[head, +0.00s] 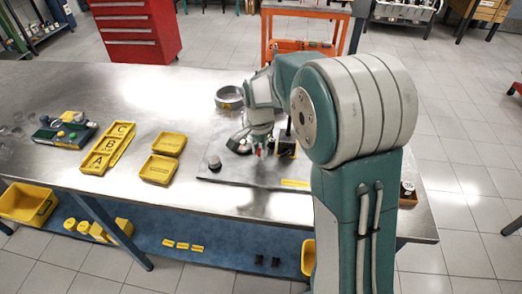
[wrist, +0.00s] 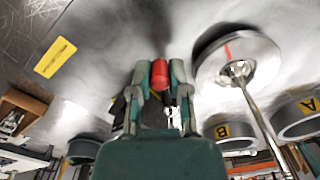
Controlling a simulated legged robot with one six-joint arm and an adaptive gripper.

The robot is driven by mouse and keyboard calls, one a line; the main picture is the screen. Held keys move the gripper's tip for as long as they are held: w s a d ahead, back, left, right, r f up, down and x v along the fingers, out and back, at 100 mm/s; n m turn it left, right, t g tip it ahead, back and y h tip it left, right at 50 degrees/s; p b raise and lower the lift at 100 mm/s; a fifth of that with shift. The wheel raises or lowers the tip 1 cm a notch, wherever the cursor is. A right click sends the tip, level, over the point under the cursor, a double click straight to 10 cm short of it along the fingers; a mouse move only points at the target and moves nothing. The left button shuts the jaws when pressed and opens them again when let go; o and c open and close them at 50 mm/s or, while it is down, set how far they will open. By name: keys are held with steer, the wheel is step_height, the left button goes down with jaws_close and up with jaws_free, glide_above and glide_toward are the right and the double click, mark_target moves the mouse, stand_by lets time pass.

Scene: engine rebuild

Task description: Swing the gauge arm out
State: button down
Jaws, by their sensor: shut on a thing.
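My gripper (head: 258,148) is low over the grey plate on the metal table. In the wrist view my gripper (wrist: 160,80) is shut on a red knob (wrist: 159,74), with one finger on each side. The red knob also shows as a small red spot in the head view (head: 258,152). I take it as the gauge arm's grip, but the rest of that arm is hidden behind my gripper. A round metal disc (wrist: 238,58) with a red line and an upright rod stands right of my gripper in the wrist view, apart from it.
A dark block (head: 286,148) stands close right of my gripper. A small round part (head: 215,162) is on the plate's left. Grey rings lettered A (wrist: 301,118) and B (wrist: 230,131) show in the wrist view. Yellow trays (head: 158,169) lie further left; bare table lies between.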

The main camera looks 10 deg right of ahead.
steer(key=shift+s+f, duration=0.1)
steer(key=c, duration=0.6)
jaws_free()
steer(key=d+n, duration=0.1)
steer(key=n, duration=0.1)
steer(key=s+d+n, duration=0.1)
steer(key=n, duration=0.1)
steer(key=shift+s+d+n, duration=0.1)
steer(key=shift+s+n, duration=0.1)
steer(key=shift+n, duration=0.1)
step_height(320, 180, up, 16)
steer(key=shift+s+f+n+t, duration=0.1)
steer(key=shift+s+n+t, duration=0.9)
steer(key=shift+s, duration=2.75)
steer(key=shift+s+f+n+t, duration=0.15)
steer(key=shift+s+n+t, duration=0.8)
steer(key=shift+s, duration=2.85)
steer(key=shift+s+f+n+t, duration=0.1)
steer(key=shift+s+n+t, duration=0.9)
steer(key=shift+s, duration=2.75)
